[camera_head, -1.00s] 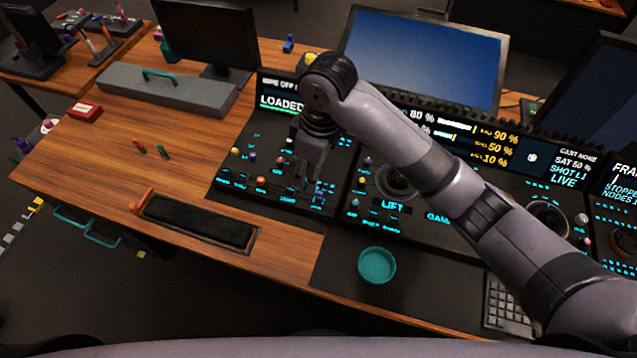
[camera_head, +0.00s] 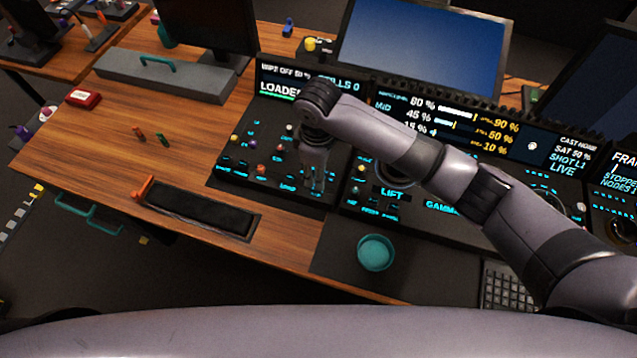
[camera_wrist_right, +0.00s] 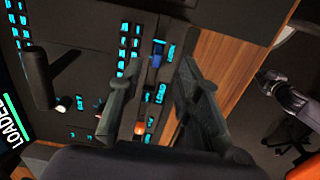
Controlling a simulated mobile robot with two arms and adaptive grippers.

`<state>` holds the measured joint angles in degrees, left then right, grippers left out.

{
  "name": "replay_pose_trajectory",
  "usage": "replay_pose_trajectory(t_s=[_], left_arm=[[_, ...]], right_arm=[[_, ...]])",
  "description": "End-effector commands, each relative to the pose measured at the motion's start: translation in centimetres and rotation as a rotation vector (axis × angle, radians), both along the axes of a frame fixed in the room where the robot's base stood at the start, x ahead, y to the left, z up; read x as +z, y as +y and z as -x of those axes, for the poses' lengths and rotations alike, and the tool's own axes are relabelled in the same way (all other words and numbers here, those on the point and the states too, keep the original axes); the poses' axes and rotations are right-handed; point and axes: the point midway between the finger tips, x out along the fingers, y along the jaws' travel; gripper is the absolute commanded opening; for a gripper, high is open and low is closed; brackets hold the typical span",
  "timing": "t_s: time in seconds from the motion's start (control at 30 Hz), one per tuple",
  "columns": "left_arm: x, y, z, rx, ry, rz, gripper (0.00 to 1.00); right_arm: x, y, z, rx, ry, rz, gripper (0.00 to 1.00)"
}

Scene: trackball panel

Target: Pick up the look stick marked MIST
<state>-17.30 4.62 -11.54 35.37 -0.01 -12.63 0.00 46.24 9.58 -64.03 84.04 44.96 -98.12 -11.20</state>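No stick with a readable MIST mark shows. Two small sticks, one red (camera_head: 138,134) and one green (camera_head: 162,139), stand on the wooden desk left of the panel. My right gripper (camera_head: 315,184) is over the front right part of the left panel, fingers pointing down. In the right wrist view its fingers (camera_wrist_right: 160,95) are apart with nothing held. A small blue piece (camera_wrist_right: 158,53) shows between and beyond them, beside a label that seems to read LOOK. An orange knob (camera_wrist_right: 138,128) is near a LOAD label. My left gripper is not in view.
A dark lever (camera_wrist_right: 40,80) rises from the panel beside the fingers. A teal bowl (camera_head: 376,252) stands in front of the panels. A dark tray (camera_head: 200,212) with an orange handle is at the desk's front. Monitors stand behind. The desk's left side is mostly clear.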

Motion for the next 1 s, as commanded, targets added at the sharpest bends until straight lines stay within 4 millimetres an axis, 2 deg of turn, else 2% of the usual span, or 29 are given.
replay_pose_trajectory(t_s=[0.17, 0.43, 0.7, 1.0], left_arm=[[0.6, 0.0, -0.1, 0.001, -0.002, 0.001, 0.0], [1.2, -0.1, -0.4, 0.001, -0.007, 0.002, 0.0], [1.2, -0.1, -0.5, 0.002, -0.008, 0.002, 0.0], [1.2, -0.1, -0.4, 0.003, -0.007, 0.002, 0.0]], right_arm=[[-1.3, -0.1, -0.1, -0.002, 0.003, 0.002, 0.32], [-5.0, -0.2, -0.3, -0.001, 0.0, 0.001, 0.32], [-5.4, -0.1, -0.3, 0.0, -0.001, -0.001, 0.32], [-5.3, -0.2, -0.3, 0.0, -0.001, 0.0, 0.12]])
